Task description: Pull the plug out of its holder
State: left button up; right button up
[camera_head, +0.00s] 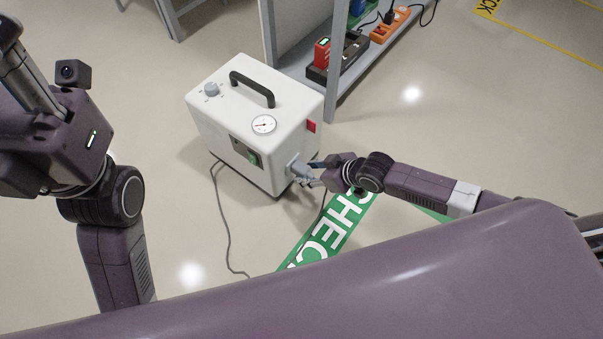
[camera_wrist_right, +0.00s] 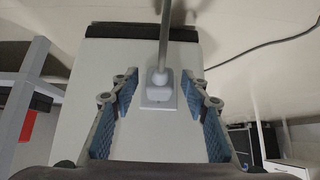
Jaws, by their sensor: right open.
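The plug (camera_wrist_right: 160,79) is light grey with a grey cable, and it sits in its square holder (camera_wrist_right: 158,101) on the side of a white ventilator (camera_head: 251,110). In the head view the plug shows small beside my right gripper (camera_head: 309,173). My right gripper is open. In the right wrist view its blue-padded fingers (camera_wrist_right: 160,88) stand on both sides of the plug, with gaps on each side. Whether the fingertips reach the plug's depth I cannot tell. My left arm stands at the left in the head view; its gripper fingers do not show.
A grey shelf (camera_head: 331,75) behind the ventilator holds a red device (camera_head: 322,53) and an orange power strip (camera_head: 390,25). A cable (camera_head: 227,225) runs from the ventilator along the floor. A green floor marking (camera_head: 327,236) lies in front. The floor at left is clear.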

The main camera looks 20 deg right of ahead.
jog(key=shift+a, duration=0.1)
dwell(0.6)
jog(key=shift+w+f, duration=0.1)
grip_shut()
dwell(0.3)
